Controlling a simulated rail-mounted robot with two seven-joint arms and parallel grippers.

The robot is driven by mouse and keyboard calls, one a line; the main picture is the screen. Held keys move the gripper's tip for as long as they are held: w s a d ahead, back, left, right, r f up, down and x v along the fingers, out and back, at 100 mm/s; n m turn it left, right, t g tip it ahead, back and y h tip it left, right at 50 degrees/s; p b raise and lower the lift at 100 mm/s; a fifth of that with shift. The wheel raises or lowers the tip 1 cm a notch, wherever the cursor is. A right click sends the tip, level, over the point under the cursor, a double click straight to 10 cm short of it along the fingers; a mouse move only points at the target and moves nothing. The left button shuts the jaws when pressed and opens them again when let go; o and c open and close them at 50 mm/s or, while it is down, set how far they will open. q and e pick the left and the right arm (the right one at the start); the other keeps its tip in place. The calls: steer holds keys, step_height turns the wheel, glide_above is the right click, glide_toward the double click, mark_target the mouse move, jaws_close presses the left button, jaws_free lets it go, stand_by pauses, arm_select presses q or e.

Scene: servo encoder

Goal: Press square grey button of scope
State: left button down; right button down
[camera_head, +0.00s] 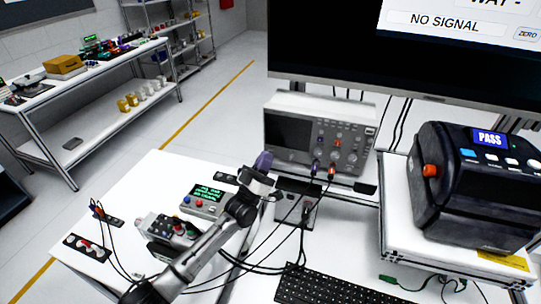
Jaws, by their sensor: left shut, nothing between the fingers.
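The scope (287,160) is a light grey box with a dark screen on its left and knobs and small buttons on its right. It stands at the back of the white bench under a large monitor. The square grey button is too small to tell apart from the other controls. My left gripper (263,161) has purplish fingertips, is shut and empty, and points up near the scope's lower left corner. I cannot tell whether it touches the scope. My right gripper is not in view.
Purple and orange plugs with cables (317,167) hang from the scope's front. A black device with a PASS display (450,200) stands at right. A keyboard (340,288) lies in front. Small control boxes (204,200) sit left, near my arm. The large monitor (350,60) overhangs the scope.

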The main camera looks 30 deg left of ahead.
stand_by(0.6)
arm_select(q)
steer(key=shift+s+p, duration=0.4)
steer(key=shift+s, duration=0.05)
steer(key=s+d+p, duration=0.1)
steer(key=s+p, duration=0.3)
steer(key=s, duration=0.2)
stand_by(0.6)
stand_by(0.3)
